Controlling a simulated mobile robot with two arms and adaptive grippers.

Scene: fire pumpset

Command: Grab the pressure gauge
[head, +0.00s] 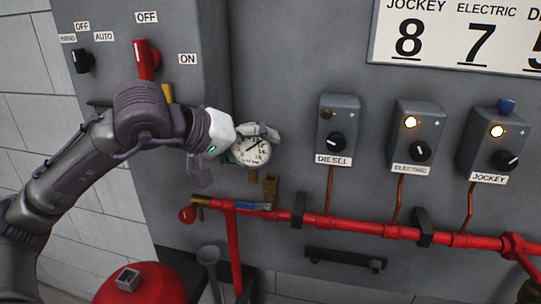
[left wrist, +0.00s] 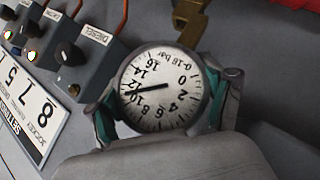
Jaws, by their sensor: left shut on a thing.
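The pressure gauge (head: 252,151) is a round white dial with black numbers and a brass stem at its bottom. My left gripper (head: 256,138) is shut on it, and the gauge sits just above a brass fitting (head: 271,190) on the red pipe, a little to its left. In the left wrist view the gauge dial (left wrist: 158,88) appears upside down between the two fingers (left wrist: 165,105), which press its sides with teal pads. A brass part (left wrist: 190,22) shows beyond the gauge there. My right gripper is not in view.
A red pipe (head: 345,225) runs along the grey panel, with a blue-handled valve (head: 252,206) near its left end. Diesel (head: 338,128), electric (head: 417,135) and jockey (head: 494,143) control boxes hang to the right. A red rounded body (head: 150,285) stands at the lower left.

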